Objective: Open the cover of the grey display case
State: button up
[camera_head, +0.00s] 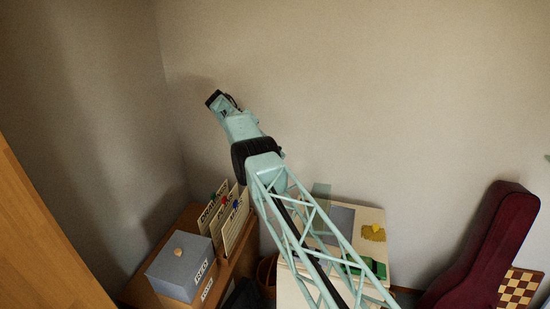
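A grey box (182,269) with a pale round knob (178,253) on its flat top and a white lettered label on its front stands at the lower left. Its top looks closed. A flat grey panel (341,220) lies on a pale table at the centre right, beside an upright see-through greenish pane (321,198), partly behind my arm. I cannot tell for sure which of these is the grey display case. My gripper (219,100) is raised in front of the wall, above and well apart from both. Its fingers are too small and dark to read.
Cream boards (233,216) with coloured pieces stand on the brown cabinet (196,223) behind the grey box. A yellow item (373,232) lies on the pale table (372,213). A dark red instrument case (484,252) and a checkered board (519,288) stand right.

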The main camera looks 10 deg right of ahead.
jog(key=shift+r+p, duration=0.95)
jog(key=shift+r, duration=0.35)
jog(key=shift+r, duration=0.1)
